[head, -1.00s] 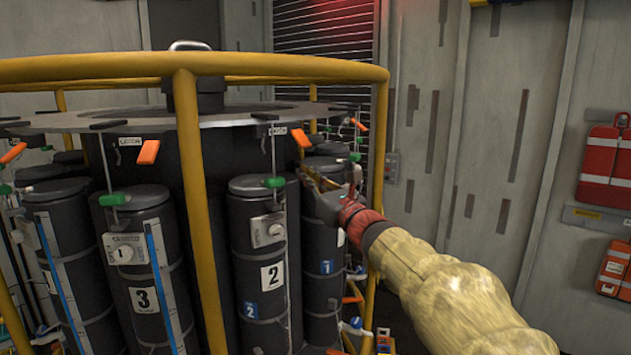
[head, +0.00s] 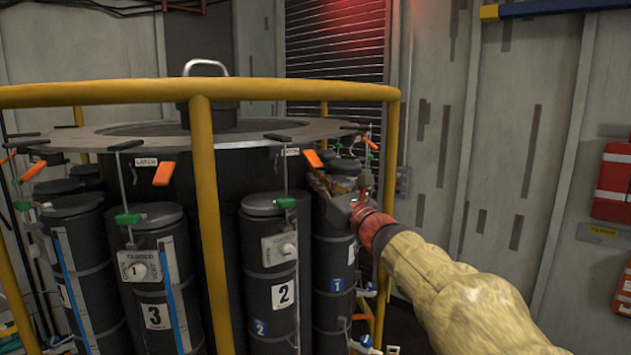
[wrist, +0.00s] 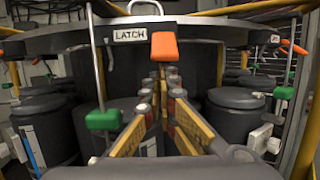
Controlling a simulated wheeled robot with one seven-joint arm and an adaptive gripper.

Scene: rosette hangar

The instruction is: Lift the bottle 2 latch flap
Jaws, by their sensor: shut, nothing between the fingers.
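Bottle 2 (head: 270,240) is a dark cylinder with a white "2" label, standing in the ring of bottles. An orange latch flap (head: 313,159) hangs from the grey disc rim just above and right of it, beside a white label. In the wrist view this flap (wrist: 164,46) is at top centre, right of the "LATCH" label. My gripper (head: 316,181) is shut and empty, with its tips just below the flap. In the wrist view the fingers (wrist: 160,74) point at the flap's lower edge. I cannot tell whether they touch it.
A yellow guard rail (head: 207,220) surrounds the bottles, with a post left of bottle 2. A green handle on a rod (head: 285,202) hangs left of the flap. Another orange flap (head: 163,173) hangs above bottle 3 (head: 150,270). Red cases (head: 613,185) are on the right wall.

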